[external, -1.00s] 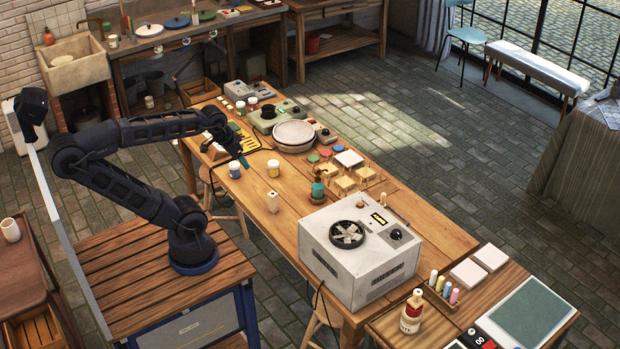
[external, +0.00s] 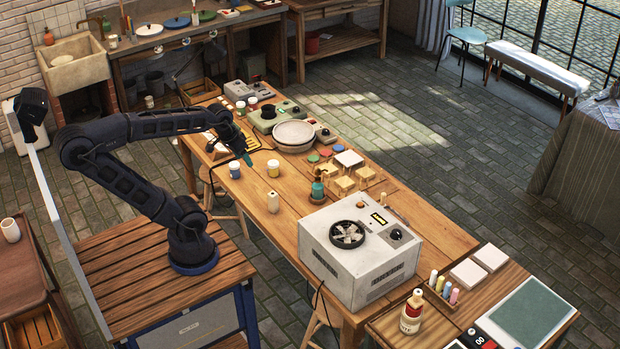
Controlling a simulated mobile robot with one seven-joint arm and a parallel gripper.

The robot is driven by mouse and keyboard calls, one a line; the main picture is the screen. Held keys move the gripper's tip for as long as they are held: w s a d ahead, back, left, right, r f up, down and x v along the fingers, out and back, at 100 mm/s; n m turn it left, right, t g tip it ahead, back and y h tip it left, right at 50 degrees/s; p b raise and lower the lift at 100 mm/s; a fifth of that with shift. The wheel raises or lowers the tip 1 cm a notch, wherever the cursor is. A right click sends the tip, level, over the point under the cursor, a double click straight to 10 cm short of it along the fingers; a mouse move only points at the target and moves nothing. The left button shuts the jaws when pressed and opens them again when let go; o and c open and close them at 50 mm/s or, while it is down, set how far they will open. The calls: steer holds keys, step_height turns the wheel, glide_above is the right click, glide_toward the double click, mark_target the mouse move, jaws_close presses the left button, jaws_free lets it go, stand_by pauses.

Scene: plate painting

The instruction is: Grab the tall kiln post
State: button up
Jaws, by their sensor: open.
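A small upright cream block (external: 273,202) stands on the wooden worktable near its front edge, left of the grey fan box. It may be the tall kiln post, but it is too small to be sure. Several pale yellow blocks (external: 342,185) stand further right, some with flat tops. My gripper (external: 247,159) points down over the left half of the table, behind and left of the cream block and apart from it. It is open and I see nothing in it. Its fingers are small and dark, so their gap is hard to make out.
A blue-labelled jar (external: 235,170) and a yellow-labelled jar (external: 273,169) stand close to my gripper. White plates (external: 294,134) lie behind it. A green pot (external: 318,190) and the grey fan box (external: 362,248) stand to the right. Bare table surrounds the cream block.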

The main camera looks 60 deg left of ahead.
steer(key=w+a+f+n+g+h, duration=0.1)
steer(key=w+a+f+n+g, duration=0.1)
steer(key=w+f+n, duration=0.4)
steer(key=n+g+h, duration=0.1)
steer(key=n+h, duration=0.2)
steer(key=n, duration=1)
glide_toward(272, 193)
step_height(272, 193, down, 2)
steer(key=shift+d+x, duration=0.15)
steer(key=shift+x, duration=2.65)
steer(key=shift+d+x, duration=0.15)
steer(key=shift+x, duration=2.7)
steer(key=shift+w+r, duration=0.1)
steer(key=shift+r, duration=0.05)
steer(key=c, duration=1.2)
steer(key=shift+r, duration=0.1)
